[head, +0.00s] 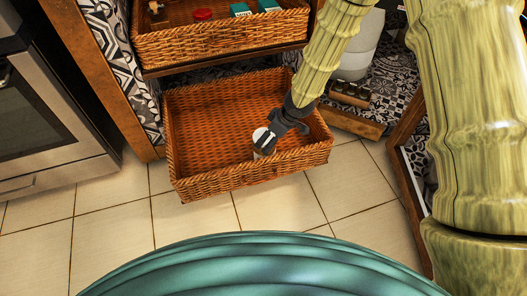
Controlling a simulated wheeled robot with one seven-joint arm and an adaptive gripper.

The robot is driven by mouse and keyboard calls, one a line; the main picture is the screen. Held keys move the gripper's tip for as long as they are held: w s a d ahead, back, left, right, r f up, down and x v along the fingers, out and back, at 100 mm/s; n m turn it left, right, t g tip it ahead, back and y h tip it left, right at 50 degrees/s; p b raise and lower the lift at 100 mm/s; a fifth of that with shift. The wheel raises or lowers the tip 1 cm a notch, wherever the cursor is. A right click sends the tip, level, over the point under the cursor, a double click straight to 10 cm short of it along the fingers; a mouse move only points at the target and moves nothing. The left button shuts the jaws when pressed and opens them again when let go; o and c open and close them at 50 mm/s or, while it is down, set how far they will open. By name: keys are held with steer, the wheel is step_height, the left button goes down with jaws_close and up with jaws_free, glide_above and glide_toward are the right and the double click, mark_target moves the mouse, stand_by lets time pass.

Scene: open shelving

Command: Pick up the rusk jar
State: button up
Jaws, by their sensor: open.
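A small jar with a pale lid (258,134), which looks like the rusk jar, stands in the lower wicker basket (217,185), close to its front wall. My gripper (266,140) reaches down into the basket from the upper right. Its dark fingers are open and right at the jar, covering part of its right side. I cannot tell whether the fingers touch the jar. The jar's lower part is partly hidden by the gripper and the basket rim.
An upper wicker basket (215,48) holds a red item (202,14) and green boxes (240,9). A low wooden rack (351,94) with small dark jars and white containers (356,62) stand at right. An oven (45,120) is at left. Tiled floor in front is clear.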

steer(key=b+x, duration=0.4)
steer(key=x, duration=0.2)
steer(key=shift+a, duration=0.35)
steer(key=shift+w, duration=0.15)
steer(key=c, duration=1.4)
